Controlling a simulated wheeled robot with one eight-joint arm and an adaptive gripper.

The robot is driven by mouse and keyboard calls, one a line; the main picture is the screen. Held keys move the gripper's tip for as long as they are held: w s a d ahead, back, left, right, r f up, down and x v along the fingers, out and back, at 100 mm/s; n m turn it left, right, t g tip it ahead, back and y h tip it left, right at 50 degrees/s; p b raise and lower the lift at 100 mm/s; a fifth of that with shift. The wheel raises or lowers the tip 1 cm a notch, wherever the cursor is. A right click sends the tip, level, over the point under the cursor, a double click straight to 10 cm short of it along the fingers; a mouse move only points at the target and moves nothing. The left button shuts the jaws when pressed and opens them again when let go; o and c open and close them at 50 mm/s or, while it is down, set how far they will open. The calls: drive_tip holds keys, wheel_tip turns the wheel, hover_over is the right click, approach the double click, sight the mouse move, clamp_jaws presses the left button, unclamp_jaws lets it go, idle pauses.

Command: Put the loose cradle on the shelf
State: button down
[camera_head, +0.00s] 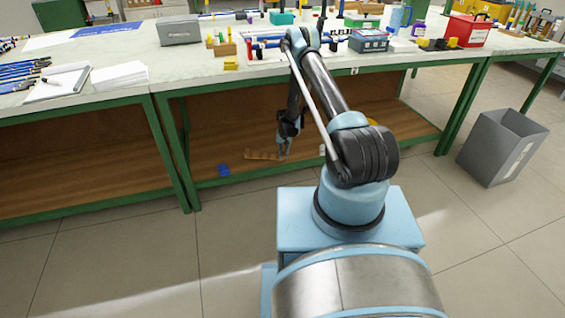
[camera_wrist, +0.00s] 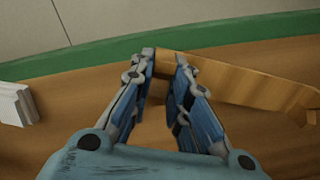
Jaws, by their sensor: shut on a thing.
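The loose cradle (camera_head: 262,155) is a light wooden bar at the lower shelf (camera_head: 235,140) under the workbench. In the wrist view the cradle (camera_wrist: 255,88) runs to the right from my fingertips, with a small foot at its far end. My gripper (camera_head: 283,154) reaches down in front of the lower shelf's back wall. In the wrist view my gripper (camera_wrist: 164,58) is shut on the cradle's near end, which sits between the fingers. I cannot tell whether the cradle rests on the shelf board or is just above it.
The shelf's green front rail (camera_wrist: 225,48) runs close beyond the cradle. A white ribbed object (camera_wrist: 16,103) lies at the left. A blue piece (camera_head: 223,170) is near the shelf's front edge. A grey bin (camera_head: 500,145) stands on the floor at right. The benchtop above is crowded.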

sight(284, 164)
drive_tip(key=shift+f, duration=2.35)
drive_tip(key=c, duration=1.5)
unclamp_jaws()
drive_tip(key=shift+c, duration=0.2)
drive_tip(key=shift+r, duration=3.8)
